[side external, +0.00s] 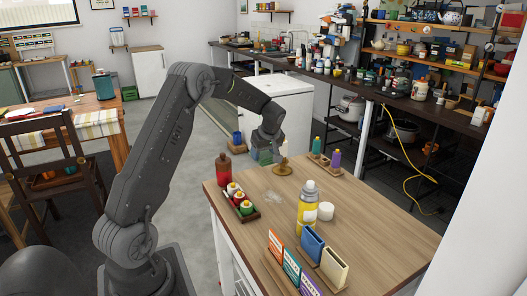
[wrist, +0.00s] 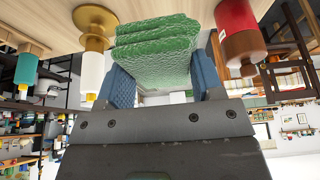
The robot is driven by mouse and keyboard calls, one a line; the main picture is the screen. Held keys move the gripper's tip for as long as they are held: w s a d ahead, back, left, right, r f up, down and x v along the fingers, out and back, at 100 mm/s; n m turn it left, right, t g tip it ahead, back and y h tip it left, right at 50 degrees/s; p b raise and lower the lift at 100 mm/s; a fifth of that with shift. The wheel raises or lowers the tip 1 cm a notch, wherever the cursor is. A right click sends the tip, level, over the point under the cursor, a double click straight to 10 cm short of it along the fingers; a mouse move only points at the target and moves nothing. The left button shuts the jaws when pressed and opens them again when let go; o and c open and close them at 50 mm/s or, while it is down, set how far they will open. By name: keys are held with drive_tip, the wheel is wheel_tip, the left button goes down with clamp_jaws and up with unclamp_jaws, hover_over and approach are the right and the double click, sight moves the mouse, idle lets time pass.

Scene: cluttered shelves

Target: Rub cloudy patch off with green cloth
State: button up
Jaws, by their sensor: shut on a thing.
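The green cloth (wrist: 158,50) is folded and held between the blue fingers of my gripper (wrist: 165,72) in the wrist view. In the side view the cloth (side external: 264,157) shows below my gripper (side external: 267,146), near the far edge of the wooden table (side external: 380,225). Whether it touches the tabletop I cannot tell. A pale cloudy patch (side external: 273,199) lies on the tabletop, nearer the camera than my gripper and behind the yellow bottle. The cloth is apart from the patch.
A brass candlestick (side external: 283,168) stands close right of my gripper, and a red bottle (side external: 224,168) stands to its left. A tray of small bottles (side external: 243,213), a yellow bottle (side external: 307,210), a white lid (side external: 326,211) and upright cards (side external: 290,262) surround the patch. The right tabletop is clear.

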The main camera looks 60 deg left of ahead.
sight(268, 165)
drive_tip(key=d+f, duration=0.3)
drive_tip(key=f, duration=0.1)
drive_tip(key=shift+s+d, duration=0.25)
drive_tip(key=shift+d, duration=0.05)
drive_tip(key=shift+f, duration=2.75)
drive_tip(key=shift+f, duration=0.55)
drive_tip(key=shift+d, duration=0.1)
drive_tip(key=shift+d, duration=4.95)
drive_tip(key=shift+s+a+f, duration=0.1)
drive_tip(key=shift+a, duration=1.05)
drive_tip(key=shift+s+a+f, duration=0.1)
drive_tip(key=shift+a, duration=1)
drive_tip(key=shift+w+a+r, duration=0.1)
drive_tip(key=shift+a+r, duration=0.1)
drive_tip(key=shift+a, duration=1.25)
drive_tip(key=shift+w+a+r, duration=0.1)
drive_tip(key=shift+a+r, duration=0.05)
drive_tip(key=shift+a, duration=1.25)
